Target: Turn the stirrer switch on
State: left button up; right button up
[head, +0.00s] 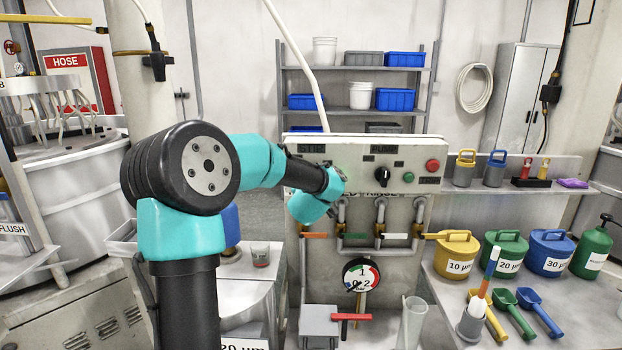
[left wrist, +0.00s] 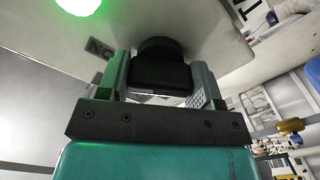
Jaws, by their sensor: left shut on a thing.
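The grey control panel (head: 345,148) stands in the middle of the head view. My left arm reaches to its left part, and my left gripper (left wrist: 160,85) is at the panel face. In the left wrist view, the gripper's two fingers are shut on a black switch knob (left wrist: 160,68), one finger on each side. A lit green lamp (left wrist: 78,4) glows beside the knob. In the head view my wrist hides this knob, and its exact position cannot be read. My right gripper is not in view.
Another black knob (head: 382,176), a green button (head: 408,177) and a red button (head: 432,166) sit to the right on the panel. Below are pipes with coloured handles and a round gauge (head: 361,274). Yellow (head: 457,254), green and blue cans stand on the right bench.

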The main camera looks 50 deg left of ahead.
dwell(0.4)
pick_arm(q)
jog(key=o, duration=0.9)
jog(key=v, duration=1.7)
jog(key=shift+s+d+r, duration=0.1)
jog(key=shift+s+d, duration=0.05)
jog(key=shift+d, duration=0.05)
